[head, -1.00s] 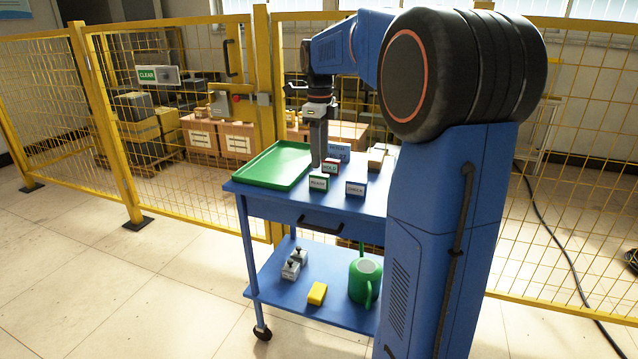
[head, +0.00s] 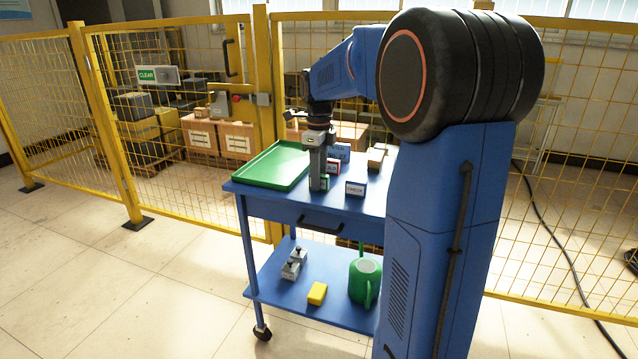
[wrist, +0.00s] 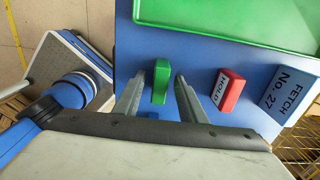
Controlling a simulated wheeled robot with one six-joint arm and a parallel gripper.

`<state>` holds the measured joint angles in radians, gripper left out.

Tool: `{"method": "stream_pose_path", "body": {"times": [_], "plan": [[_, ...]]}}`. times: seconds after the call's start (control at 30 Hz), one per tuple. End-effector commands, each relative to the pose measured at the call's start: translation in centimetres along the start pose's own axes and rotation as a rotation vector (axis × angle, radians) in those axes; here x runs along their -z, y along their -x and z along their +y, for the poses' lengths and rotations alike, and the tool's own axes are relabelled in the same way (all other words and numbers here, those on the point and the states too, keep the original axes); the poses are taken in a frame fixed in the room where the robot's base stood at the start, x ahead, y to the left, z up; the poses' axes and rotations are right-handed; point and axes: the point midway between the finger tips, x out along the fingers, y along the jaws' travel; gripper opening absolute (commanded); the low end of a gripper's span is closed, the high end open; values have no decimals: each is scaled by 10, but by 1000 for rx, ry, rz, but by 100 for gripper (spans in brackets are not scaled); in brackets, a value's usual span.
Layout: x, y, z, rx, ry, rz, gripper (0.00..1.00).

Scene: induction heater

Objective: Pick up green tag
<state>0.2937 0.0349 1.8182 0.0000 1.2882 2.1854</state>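The green tag (wrist: 161,81) stands on the blue cart top (wrist: 122,60). In the wrist view it sits between the two spread fingers of my gripper (wrist: 156,92), with a gap on each side. In the head view my gripper (head: 318,183) is lowered over the green tag (head: 324,181) and hides most of it.
A red HOLD tag (wrist: 227,90) stands close to the right finger, with a blue FETCH No. 27 block (wrist: 288,92) beyond. A green tray (head: 273,165) lies at the left of the cart top. A blue-and-white tag (head: 355,188) stands to the right.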

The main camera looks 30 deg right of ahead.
Motion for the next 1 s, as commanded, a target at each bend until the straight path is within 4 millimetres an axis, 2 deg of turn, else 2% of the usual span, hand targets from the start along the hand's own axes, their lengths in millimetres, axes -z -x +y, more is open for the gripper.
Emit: {"method": "stream_pose_path", "body": {"times": [0.03, 0.13, 0.43, 0.57, 1.0], "plan": [[0, 0, 0, 0, 0, 0, 25], [0, 0, 0, 0, 0, 0, 1], [0, 1, 0, 0, 0, 0, 0], [0, 10, 0, 1, 0, -1, 0], [0, 83, 0, 2, 0, -1, 0]]}}
